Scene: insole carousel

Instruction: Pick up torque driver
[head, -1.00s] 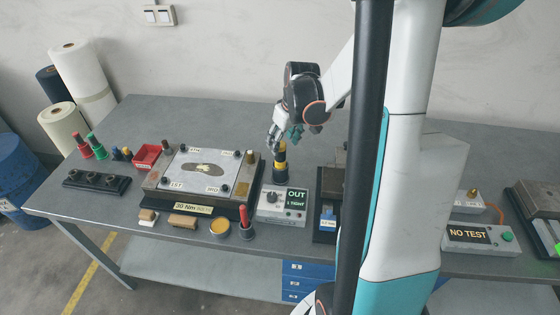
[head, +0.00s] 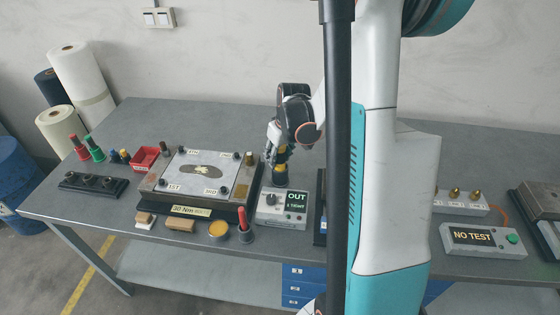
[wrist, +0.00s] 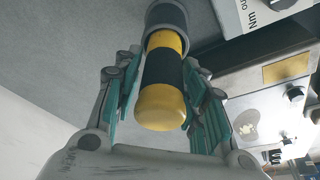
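The torque driver (head: 280,174) has a black and yellow handle and stands upright behind the small grey display box (head: 284,208) marked OUT. In the wrist view, its handle (wrist: 163,82) lies between the two teal-padded fingers with its rounded yellow end towards the camera. My gripper (wrist: 164,72) is open around the handle. Narrow gaps seem to show on both sides of it. In the head view, my gripper (head: 278,150) points down over the driver's upper part and hides it.
The clamp plate fixture (head: 200,178) with an insole outline is close on the left. A red-handled tool (head: 244,220) and a yellow tin (head: 219,231) stand in front. A NO TEST box (head: 482,238) is at the right. The table behind the fixture is clear.

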